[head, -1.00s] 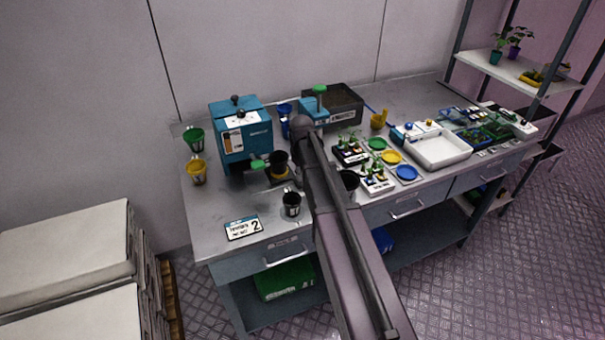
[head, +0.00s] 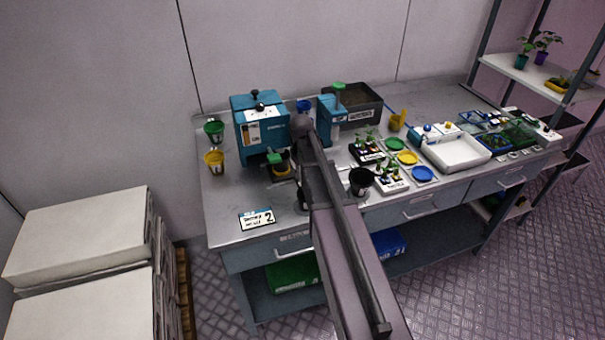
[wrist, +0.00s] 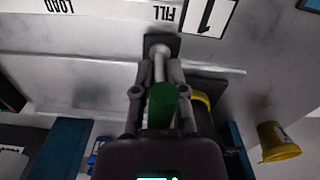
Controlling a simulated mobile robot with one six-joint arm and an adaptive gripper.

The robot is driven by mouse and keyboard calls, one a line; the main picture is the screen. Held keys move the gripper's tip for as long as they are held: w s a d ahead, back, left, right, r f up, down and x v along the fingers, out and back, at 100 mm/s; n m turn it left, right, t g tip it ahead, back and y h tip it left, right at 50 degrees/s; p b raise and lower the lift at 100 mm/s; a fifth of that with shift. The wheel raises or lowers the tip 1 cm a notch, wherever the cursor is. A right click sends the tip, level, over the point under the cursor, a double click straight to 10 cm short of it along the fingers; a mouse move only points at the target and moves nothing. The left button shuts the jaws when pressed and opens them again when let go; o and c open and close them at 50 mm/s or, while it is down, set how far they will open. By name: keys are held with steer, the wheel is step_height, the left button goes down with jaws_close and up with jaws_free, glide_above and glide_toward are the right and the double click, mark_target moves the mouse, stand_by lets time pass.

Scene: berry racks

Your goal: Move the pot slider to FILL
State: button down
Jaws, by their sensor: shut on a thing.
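In the wrist view my gripper (wrist: 160,98) is shut on the green handle (wrist: 162,108) of the pot slider. The handle lies between the two dark fingers, below the upside-down FILL label (wrist: 166,12). The LOAD label (wrist: 57,6) is further left. Part of a yellow ring (wrist: 203,99) shows just right of the fingers. In the head view a green handle (head: 275,158) and a yellow ring (head: 281,172) sit in front of the teal machine (head: 262,132). My arm hides the gripper there. The exact slider stop is hard to tell.
A green cup (head: 214,131) and a yellow cup (head: 214,162) stand left of the machine. A number 2 card (head: 256,218) lies at the front edge. A black pot (head: 361,180) stands right of my arm; seedling trays and coloured discs lie beyond it.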

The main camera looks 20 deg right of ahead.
steer(key=c, duration=0.7)
jaws_free()
steer(key=shift+a, duration=0.4)
steer(key=shift+d, duration=0.1)
steer(key=shift+d, duration=0.1)
step_height(320, 180, up, 10)
steer(key=p, duration=1)
